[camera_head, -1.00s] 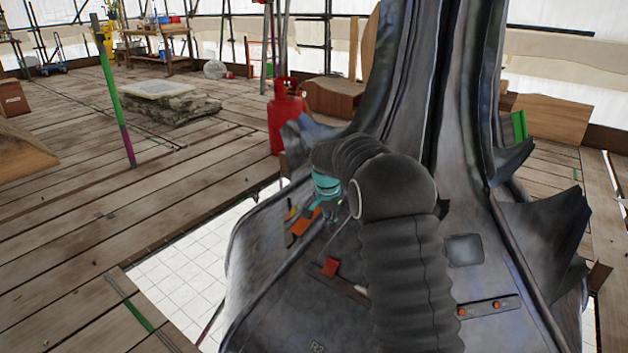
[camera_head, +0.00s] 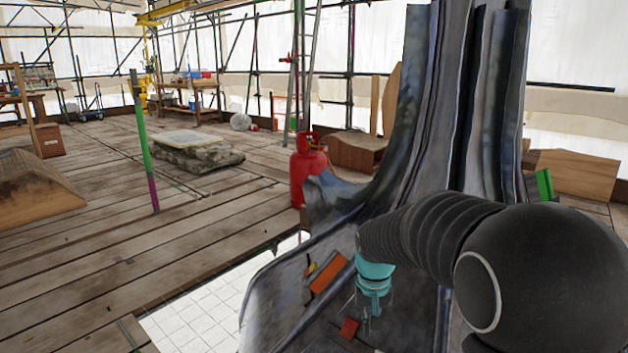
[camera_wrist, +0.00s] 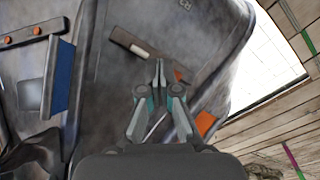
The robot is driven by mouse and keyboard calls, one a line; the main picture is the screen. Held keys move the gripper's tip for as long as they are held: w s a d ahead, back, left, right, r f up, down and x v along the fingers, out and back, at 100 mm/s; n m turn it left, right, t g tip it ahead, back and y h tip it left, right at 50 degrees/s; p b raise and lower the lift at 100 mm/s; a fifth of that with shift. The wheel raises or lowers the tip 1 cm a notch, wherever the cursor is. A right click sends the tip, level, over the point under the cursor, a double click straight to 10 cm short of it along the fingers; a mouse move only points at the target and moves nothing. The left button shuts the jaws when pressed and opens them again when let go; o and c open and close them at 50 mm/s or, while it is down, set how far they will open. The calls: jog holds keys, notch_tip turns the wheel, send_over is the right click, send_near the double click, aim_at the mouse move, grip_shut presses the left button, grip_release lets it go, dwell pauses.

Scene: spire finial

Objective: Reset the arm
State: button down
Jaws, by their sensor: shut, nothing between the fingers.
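My arm reaches over the grey metal spire (camera_head: 425,110) from the lower right of the head view. My gripper (camera_head: 367,322) points down in front of the spire's sloping lower skirt, near an orange block (camera_head: 328,273) and a smaller red piece (camera_head: 349,327). In the wrist view, my gripper (camera_wrist: 160,66) is shut and empty, its fingertips together above the grey sheet. The orange piece (camera_wrist: 205,122) lies to the right of the fingers there. A dark strip with a pale piece (camera_wrist: 140,50) lies ahead of them. I cannot tell the exact gap between fingertips and sheet.
A red gas cylinder (camera_head: 306,170) stands left of the spire. A white-tiled opening (camera_head: 205,315) lies beside the spire. The planks at left are largely clear.

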jog(key=s+d+r+t, duration=0.1)
jog(key=s+r, duration=0.4)
jog(key=s, duration=0.7)
jog(key=s+d+r+t, duration=0.2)
jog(key=s+r+t, duration=0.2)
jog(key=s, duration=0.8)
notch_tip(320, 180, up, 2)
jog(key=shift+d+r+n+p, duration=0.2)
jog(key=shift+d+n+p, duration=0.05)
jog(key=shift+n+p, duration=0.1)
jog(key=shift+s, duration=0.1)
